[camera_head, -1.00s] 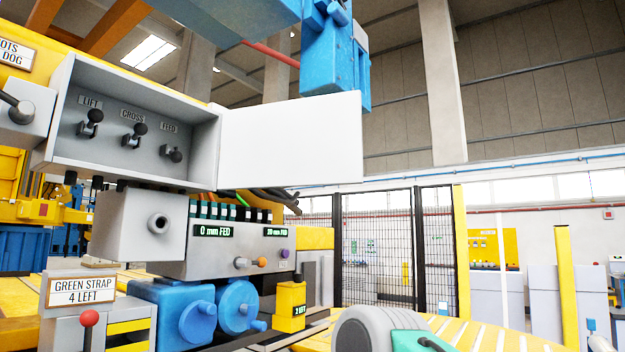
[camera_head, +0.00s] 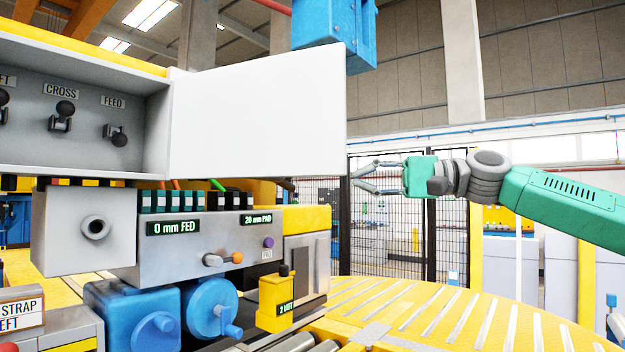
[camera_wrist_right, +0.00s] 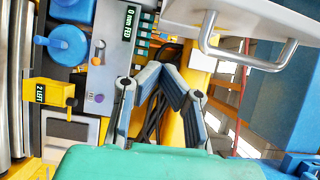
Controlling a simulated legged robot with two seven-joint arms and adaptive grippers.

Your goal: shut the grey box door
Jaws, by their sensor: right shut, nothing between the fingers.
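The grey box (camera_head: 155,125) is at the upper left of the head view. Its door (camera_head: 258,110) stands open, swung out to the right with its plain pale face toward me. In the right wrist view the door's edge (camera_wrist_right: 240,12) shows at the upper right, with a metal bar handle (camera_wrist_right: 245,62) on it. My right gripper (camera_head: 354,177) is just right of the door's lower right corner in the head view. It also shows in the right wrist view (camera_wrist_right: 163,70), shut and empty, left of the handle and apart from it. My left gripper is not in view.
Inside the box are levers labelled CROSS (camera_head: 62,115) and FEED (camera_head: 116,135). Below are a control panel (camera_head: 195,240), blue crank units (camera_head: 210,308) and a yellow block (camera_head: 278,300). A blue machine part (camera_head: 335,38) hangs behind the door's top. Mesh fencing stands behind the gripper.

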